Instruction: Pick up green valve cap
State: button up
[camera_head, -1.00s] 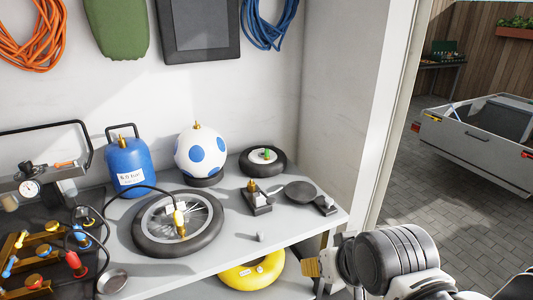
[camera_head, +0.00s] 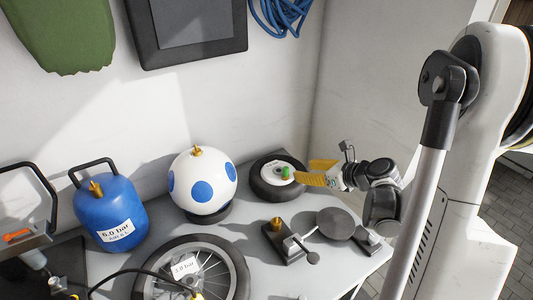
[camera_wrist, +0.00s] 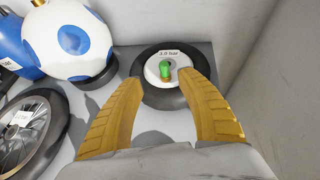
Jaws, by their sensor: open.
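The green valve cap (camera_head: 286,171) sits on the white hub of a small black wheel (camera_head: 266,191) lying flat at the back right of the bench. In the wrist view the cap (camera_wrist: 165,70) stands just beyond and between my yellow fingertips, with a brassy stem under it. My gripper (camera_head: 316,172) comes in from the right in the head view, close beside the cap. In the wrist view my gripper (camera_wrist: 163,86) is open, with nothing between its fingers. I cannot tell the exact gap to the cap.
A white ball with blue spots (camera_head: 203,183) stands left of the small wheel, and a blue tank (camera_head: 112,215) farther left. A spoked wheel (camera_head: 235,262) lies in front. A small device with a dark round plate (camera_head: 336,224) lies below my gripper. Walls stand behind and right.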

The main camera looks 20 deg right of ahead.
aim_at(288, 169)
jog(key=b+x, duration=0.1)
jog(key=x, duration=0.4)
jog(key=shift+f+b, duration=0.15)
jog(key=shift+b, duration=0.25)
jog(key=x, duration=0.2)
jog(key=b+x, duration=0.2)
jog(key=x, duration=0.1)
jog(key=shift+w+d+f, duration=0.25)
jog(key=shift+f, duration=0.1)
jog(key=shift+r, duration=0.1)
jog(key=c, duration=0.9)
